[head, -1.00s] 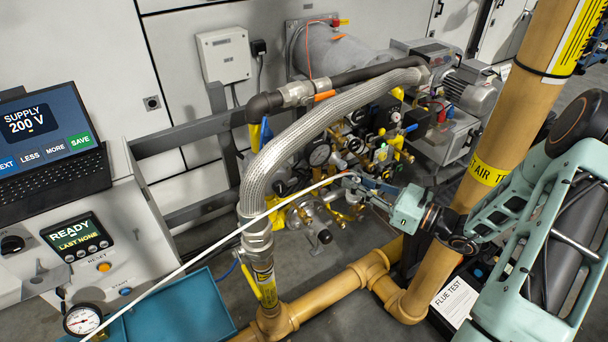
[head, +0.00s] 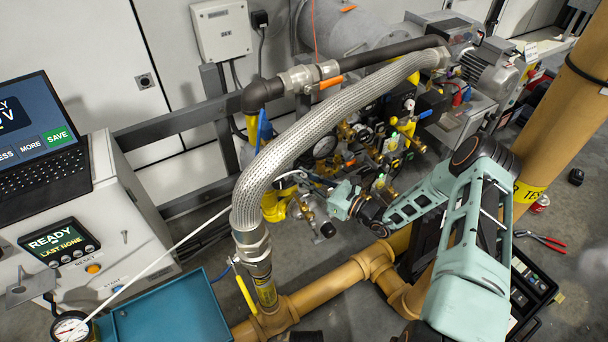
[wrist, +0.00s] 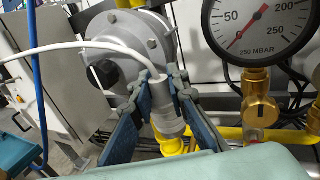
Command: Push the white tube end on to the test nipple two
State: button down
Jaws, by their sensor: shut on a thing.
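The white tube (head: 175,248) runs from a dial gauge at the lower left, passes behind the braided hose and reaches my gripper (head: 315,186). In the wrist view the white tube (wrist: 75,46) bends over and down into its end (wrist: 160,92), which stands between the two blue fingertips of my gripper (wrist: 160,112). The gripper is shut on this tube end. Below it are yellow pipe fittings (wrist: 174,146). I cannot tell test nipple two apart among the valve fittings, nor whether the tube end touches one.
A round grey regulator body (wrist: 130,45) is close behind the fingers. A pressure gauge (wrist: 258,25) on a brass fitting (wrist: 260,110) stands to the right. The braided hose (head: 305,130) arches close to my gripper.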

aim_at(304, 189)
jog(key=shift+f, duration=0.1)
jog(key=shift+f+b, duration=2.25)
jog(key=shift+f, duration=0.25)
jog(key=shift+f, duration=0.2)
jog(key=shift+f+b, duration=1.45)
jog(key=c, duration=1.8)
grip_release()
